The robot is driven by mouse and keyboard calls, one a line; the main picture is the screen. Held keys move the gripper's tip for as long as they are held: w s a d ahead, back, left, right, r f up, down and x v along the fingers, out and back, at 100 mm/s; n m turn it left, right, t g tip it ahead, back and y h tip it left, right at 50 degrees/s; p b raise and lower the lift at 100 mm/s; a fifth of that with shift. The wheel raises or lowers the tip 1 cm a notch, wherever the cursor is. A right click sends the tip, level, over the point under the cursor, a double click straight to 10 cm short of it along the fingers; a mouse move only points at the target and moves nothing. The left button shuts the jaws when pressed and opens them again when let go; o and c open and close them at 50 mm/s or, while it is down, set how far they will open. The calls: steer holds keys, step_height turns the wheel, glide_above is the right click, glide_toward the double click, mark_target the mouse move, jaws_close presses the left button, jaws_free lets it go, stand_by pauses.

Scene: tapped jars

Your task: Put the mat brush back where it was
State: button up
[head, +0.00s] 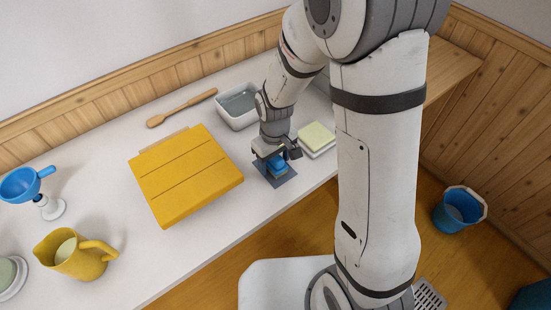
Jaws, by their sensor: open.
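A blue block-like thing, which looks like the mat brush (276,167), is on a small dark blue-grey mat (277,183) near the front edge of the white counter. My gripper (276,155) points down right over it, with its jaws open. The fingers hide the brush's top and part of its sides. I cannot tell whether they touch it.
A yellow slatted board (185,175) lies left of the mat. A pale green sponge (316,135) sits right. A yellow jug (75,254) and blue scoop (24,184) stand far left.

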step_height(320, 180, up, 11)
steer(key=shift+r, duration=0.1)
steer(key=shift+d+r, duration=0.1)
steer(key=shift+r, duration=0.4)
steer(key=s+d+r+m+t, duration=0.2)
steer(key=s+d+r+m, duration=0.4)
steer(key=s+d, duration=0.6)
steer(key=shift+d+r+m+t, duration=0.2)
steer(key=shift+r+m+t, duration=0.15)
steer(key=shift+r, duration=0.45)
steer(key=shift+s, duration=0.1)
